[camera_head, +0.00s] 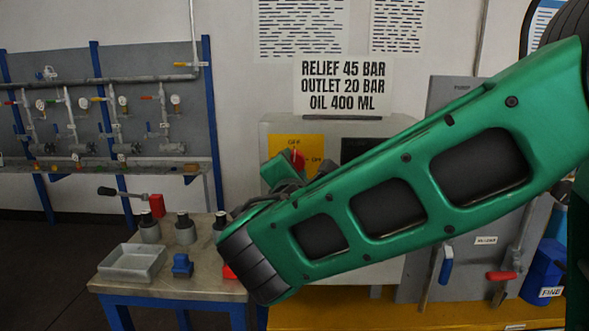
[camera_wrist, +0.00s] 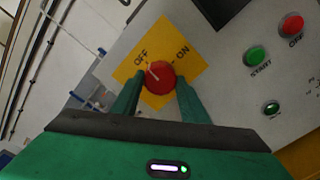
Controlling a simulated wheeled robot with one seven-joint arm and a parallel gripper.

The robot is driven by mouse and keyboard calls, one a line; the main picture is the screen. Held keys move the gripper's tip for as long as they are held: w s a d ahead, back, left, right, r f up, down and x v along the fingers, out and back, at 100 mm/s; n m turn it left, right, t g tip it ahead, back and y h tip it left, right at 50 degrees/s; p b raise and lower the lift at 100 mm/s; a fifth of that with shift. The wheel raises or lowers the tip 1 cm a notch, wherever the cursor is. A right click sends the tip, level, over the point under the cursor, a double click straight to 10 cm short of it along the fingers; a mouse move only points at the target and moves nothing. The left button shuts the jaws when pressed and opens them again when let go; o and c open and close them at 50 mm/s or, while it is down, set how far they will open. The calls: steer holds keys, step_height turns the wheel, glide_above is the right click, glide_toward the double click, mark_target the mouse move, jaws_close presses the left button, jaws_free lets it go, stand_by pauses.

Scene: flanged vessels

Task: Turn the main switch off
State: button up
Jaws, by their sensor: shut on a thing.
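The main switch is a red rotary knob (camera_wrist: 160,77) on a yellow plate (camera_wrist: 182,52) marked OFF and ON. In the wrist view a pale mark on the knob lies on the side toward the OFF label. My gripper (camera_wrist: 159,84) has its two green fingers on either side of the knob, shut on it. In the head view the knob (camera_head: 298,158) shows beside my gripper (camera_head: 281,168), which my green forearm partly hides. The lower part of the yellow plate is hidden there.
Right of the plate in the wrist view are a dark panel (camera_wrist: 222,6), a green START button (camera_wrist: 256,56) and a red OFF button (camera_wrist: 293,24). In the head view a side table (camera_head: 115,284) holds a grey tray (camera_head: 133,262), a blue block (camera_head: 182,266) and several vessels.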

steer(key=shift+f+n, duration=0.3)
steer(key=shift+n, duration=0.3)
steer(key=o, duration=1)
steer(key=shift+o, duration=0.3)
steer(key=shift+r, duration=0.1)
steer(key=shift+s, duration=0.1)
steer(key=s, duration=1)
steer(key=shift+s+a, duration=0.2)
steer(key=shift+s, duration=0.1)
steer(key=shift+w+d, duration=0.1)
